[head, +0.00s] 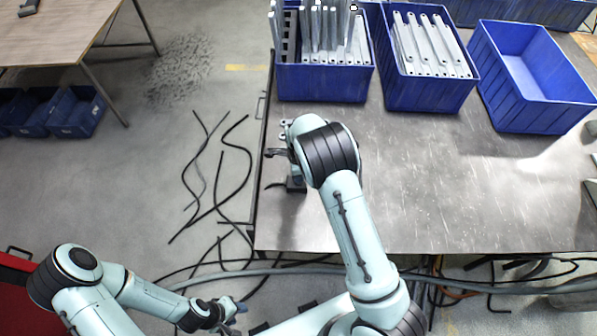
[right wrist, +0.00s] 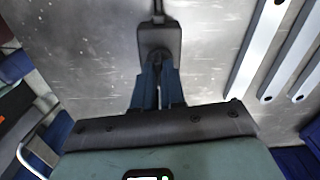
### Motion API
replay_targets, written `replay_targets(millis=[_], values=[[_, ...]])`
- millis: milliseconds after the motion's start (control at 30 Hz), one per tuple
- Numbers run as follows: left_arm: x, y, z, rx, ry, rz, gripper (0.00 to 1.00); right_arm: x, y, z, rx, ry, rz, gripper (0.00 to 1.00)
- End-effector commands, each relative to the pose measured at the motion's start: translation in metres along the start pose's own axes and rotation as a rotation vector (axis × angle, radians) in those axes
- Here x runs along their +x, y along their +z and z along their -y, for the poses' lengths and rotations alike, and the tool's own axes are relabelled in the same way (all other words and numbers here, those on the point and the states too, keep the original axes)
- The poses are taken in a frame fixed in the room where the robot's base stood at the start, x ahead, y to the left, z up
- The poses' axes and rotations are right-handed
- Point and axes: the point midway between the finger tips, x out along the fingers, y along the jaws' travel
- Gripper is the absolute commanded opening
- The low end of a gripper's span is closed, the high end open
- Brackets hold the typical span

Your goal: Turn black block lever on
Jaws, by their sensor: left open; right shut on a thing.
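The black block (right wrist: 159,40) lies on the metal table in the right wrist view, with a thin dark cable or rod running from its far end. In the head view a dark block (head: 296,184) shows near the table's left edge, partly under my right arm. My right gripper (right wrist: 158,72) is shut at the block's near end, on a small dark part between its blue fingers that looks like the lever. The lever's angle is hard to tell. My left gripper (head: 236,306) is open and empty, low over the floor, away from the table.
Blue bins with metal brackets (head: 325,80) (head: 425,85) and an empty blue bin (head: 530,80) line the table's back. Metal bracket strips (right wrist: 258,45) lie right of the block. The table's middle and right (head: 450,180) are mostly clear. Black cables (head: 235,160) lie on the floor left.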

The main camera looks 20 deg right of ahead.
Motion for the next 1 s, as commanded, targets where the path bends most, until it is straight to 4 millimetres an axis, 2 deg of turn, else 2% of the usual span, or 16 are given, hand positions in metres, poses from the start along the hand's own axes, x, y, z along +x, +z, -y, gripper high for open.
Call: replay_targets(millis=[333,867,900,967,1000], values=[[-0.0102,-0.0074,-0.0062,0.003,0.003,-0.010,0.43,-0.0017,0.0007,0.0015,0.140,-0.004,0.001,0.00],[-0.0110,-0.0080,-0.0067,0.004,0.004,-0.011,0.43,-0.0011,0.0004,0.0013,0.165,-0.004,0.002,0.00],[-0.0110,-0.0080,-0.0067,0.004,0.004,-0.011,0.43,-0.0011,0.0004,0.0013,0.165,-0.004,0.002,0.14],[-0.0110,-0.0080,-0.0067,0.004,0.004,-0.010,0.43,-0.0010,0.0004,0.0013,0.165,-0.004,0.002,0.33],[-0.0110,-0.0080,-0.0067,0.004,0.004,-0.010,0.43,-0.0009,0.0004,0.0011,0.164,-0.004,0.001,0.36]])
